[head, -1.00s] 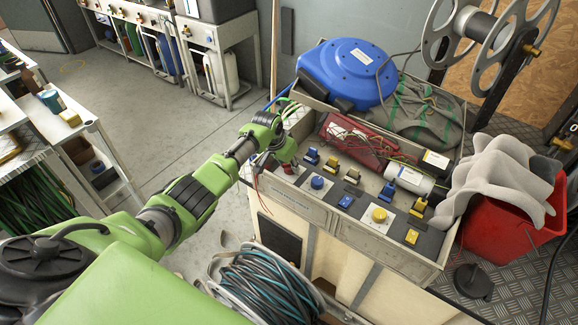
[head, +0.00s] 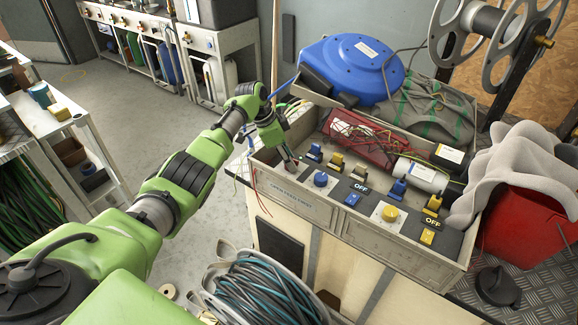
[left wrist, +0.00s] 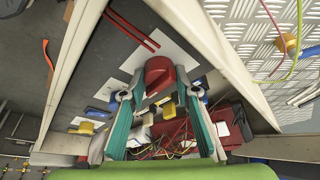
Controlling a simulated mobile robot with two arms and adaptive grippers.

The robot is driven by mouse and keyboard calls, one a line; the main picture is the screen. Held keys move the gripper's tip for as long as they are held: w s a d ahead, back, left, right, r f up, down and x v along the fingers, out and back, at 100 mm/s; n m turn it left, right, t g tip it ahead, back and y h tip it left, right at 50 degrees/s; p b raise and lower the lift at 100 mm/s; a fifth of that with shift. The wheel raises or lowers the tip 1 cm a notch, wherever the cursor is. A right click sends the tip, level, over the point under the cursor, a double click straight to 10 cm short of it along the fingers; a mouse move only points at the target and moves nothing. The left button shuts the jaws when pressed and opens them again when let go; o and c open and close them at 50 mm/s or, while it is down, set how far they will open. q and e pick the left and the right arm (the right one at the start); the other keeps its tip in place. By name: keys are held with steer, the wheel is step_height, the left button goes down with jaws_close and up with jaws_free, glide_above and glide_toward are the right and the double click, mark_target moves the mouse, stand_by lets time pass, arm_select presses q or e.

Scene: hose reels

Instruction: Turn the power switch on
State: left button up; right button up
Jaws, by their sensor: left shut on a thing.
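The red rotary knob (left wrist: 160,74), which looks like the power switch, sits on a white plate (left wrist: 142,54) in the left wrist view. My left gripper (left wrist: 159,95) has its two teal fingers on either side of the knob, shut on it. In the head view my left gripper (head: 289,162) reaches down to the left end of the control panel (head: 318,209) and mostly hides the knob. I cannot read any on or off mark beside the knob. My right gripper is not in view.
The panel also carries a blue button (head: 320,179), a yellow button (head: 390,214) and several small blue and yellow switches. Red electronics (head: 372,141) and loose wires lie behind.

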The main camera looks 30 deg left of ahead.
arm_select(q)
steer(key=shift+m, duration=0.3)
steer(key=o, duration=1.1)
steer(key=v, duration=1.2)
steer(key=shift+w+f, duration=0.1)
